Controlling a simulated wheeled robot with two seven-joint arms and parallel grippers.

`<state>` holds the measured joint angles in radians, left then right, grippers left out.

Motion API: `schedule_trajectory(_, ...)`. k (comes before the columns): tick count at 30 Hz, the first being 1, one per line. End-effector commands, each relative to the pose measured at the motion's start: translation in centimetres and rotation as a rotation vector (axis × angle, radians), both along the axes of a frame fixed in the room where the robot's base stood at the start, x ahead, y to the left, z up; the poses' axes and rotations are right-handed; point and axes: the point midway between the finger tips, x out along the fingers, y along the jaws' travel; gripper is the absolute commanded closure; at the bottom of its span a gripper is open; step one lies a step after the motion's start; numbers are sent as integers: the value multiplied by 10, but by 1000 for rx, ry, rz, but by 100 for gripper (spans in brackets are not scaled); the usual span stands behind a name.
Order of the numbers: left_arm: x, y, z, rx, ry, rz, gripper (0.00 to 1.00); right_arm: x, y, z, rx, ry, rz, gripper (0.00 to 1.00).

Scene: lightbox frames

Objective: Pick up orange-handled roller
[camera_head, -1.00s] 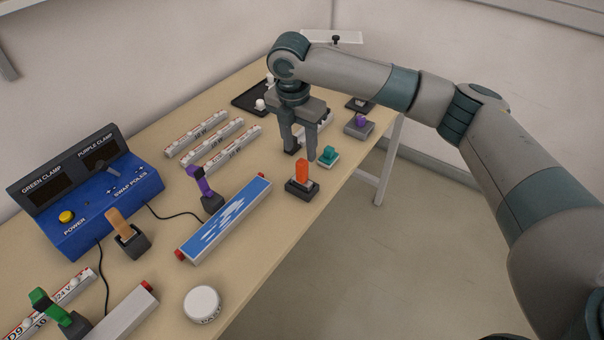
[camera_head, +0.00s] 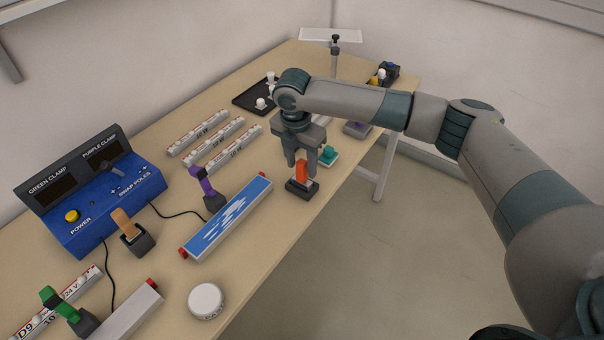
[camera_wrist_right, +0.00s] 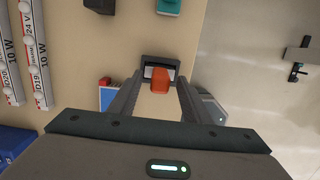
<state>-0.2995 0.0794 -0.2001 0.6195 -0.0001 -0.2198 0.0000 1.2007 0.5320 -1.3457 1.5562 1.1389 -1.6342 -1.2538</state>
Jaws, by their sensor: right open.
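The orange-handled roller (camera_head: 302,174) stands upright in a dark base near the table's right edge. In the right wrist view its orange handle (camera_wrist_right: 160,80) lies between the two fingers, pointing up toward the palm. My right gripper (camera_head: 301,166) is open and lowered over the handle, one finger on each side. Gaps show between the handle and the fingers in the right wrist view. The roller's lower part is hidden in its base. My left gripper is not in view.
A teal-topped block (camera_head: 328,154) stands close behind the right gripper, with a grey-and-purple one (camera_head: 357,129) beyond it. A long blue-and-white box (camera_head: 228,218) lies to the left of the roller.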

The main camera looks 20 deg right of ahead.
Motion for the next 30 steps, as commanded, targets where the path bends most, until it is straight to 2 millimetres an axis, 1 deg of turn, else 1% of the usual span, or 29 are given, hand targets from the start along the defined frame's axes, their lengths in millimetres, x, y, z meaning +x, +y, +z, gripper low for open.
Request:
schedule_trajectory(1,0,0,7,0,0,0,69,0,-1,-4,-1,1,-1,56)
schedule_trajectory(3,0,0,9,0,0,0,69,1,-1,-13,0,2,0,56)
schedule_trajectory(7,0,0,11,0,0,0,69,2,-2,-23,0,0,1,56)
schedule_trajectory(21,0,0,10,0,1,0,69,2,-2,-24,0,-1,1,56)
schedule_trajectory(22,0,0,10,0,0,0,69,2,-2,-24,1,-1,1,59)
schedule_trajectory(23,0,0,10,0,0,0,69,2,-2,-24,1,-1,0,66)
schedule_trajectory(24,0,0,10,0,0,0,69,2,-2,-24,0,-1,0,75)
schedule_trajectory(26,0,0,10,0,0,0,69,2,-3,-24,0,-1,0,90)
schedule_trajectory(27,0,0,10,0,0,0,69,2,-3,-24,0,-1,0,99)
schedule_trajectory(30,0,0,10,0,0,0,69,2,-2,-24,0,-1,0,100)
